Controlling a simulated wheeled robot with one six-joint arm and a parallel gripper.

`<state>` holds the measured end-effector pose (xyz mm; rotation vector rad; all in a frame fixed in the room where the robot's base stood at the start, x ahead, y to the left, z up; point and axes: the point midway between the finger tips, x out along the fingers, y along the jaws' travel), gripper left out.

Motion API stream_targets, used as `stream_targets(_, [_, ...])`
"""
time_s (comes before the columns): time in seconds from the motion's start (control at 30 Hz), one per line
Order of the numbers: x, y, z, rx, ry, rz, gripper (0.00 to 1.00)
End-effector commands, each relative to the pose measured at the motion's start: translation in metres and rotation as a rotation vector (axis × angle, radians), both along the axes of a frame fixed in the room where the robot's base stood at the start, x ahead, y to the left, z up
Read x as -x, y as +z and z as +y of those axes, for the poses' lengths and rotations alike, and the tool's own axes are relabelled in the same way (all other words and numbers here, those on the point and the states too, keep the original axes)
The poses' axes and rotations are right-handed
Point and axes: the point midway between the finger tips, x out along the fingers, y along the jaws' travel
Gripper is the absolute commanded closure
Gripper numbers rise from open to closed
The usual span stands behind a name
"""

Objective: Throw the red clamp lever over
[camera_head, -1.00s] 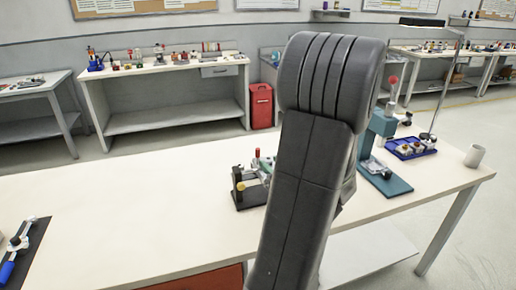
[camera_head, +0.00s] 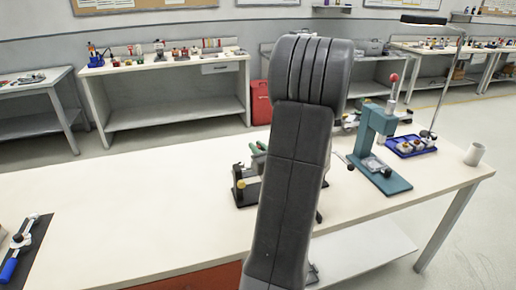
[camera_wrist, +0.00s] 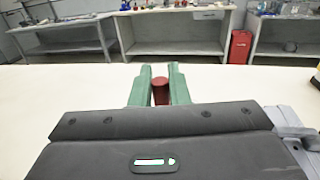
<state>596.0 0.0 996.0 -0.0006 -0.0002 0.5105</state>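The red clamp lever (camera_wrist: 160,92) shows in the wrist view as a short dark-red grip between the two green fingers of my gripper (camera_wrist: 159,80). The fingers stand apart, one on each side of the lever, with pale background showing between their tips. Whether either finger touches the lever is hard to tell. My arm hides the fixture's right part, and the red lever is not visible there.
On the same white table (camera_head: 130,215), a teal press (camera_head: 378,150) with a red knob stands to the right. A black board with a blue-handled tool (camera_head: 15,258) lies at the left. The table's middle left is clear.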

Motion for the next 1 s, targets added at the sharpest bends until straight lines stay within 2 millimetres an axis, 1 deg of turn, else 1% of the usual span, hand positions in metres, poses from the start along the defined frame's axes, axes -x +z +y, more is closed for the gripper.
stream_targets(0.03, [0.0, 0.0, 0.0, 0.0, 0.0, 0.0, 0.97])
stream_targets(0.07, [0.0, 0.0, 0.0, 0.0, 0.0, 0.0, 1.0])
stream_targets(0.27, [0.0, 0.0, 0.0, 0.007, 0.0, -0.003, 1.0])
stream_targets(0.47, [0.001, -0.003, 0.003, 0.057, 0.0, -0.019, 1.0])
stream_targets(0.67, [0.004, -0.006, 0.011, 0.178, 0.001, -0.062, 1.0])
stream_targets(1.0, [0.009, -0.013, 0.027, 0.476, 0.001, -0.161, 1.0])
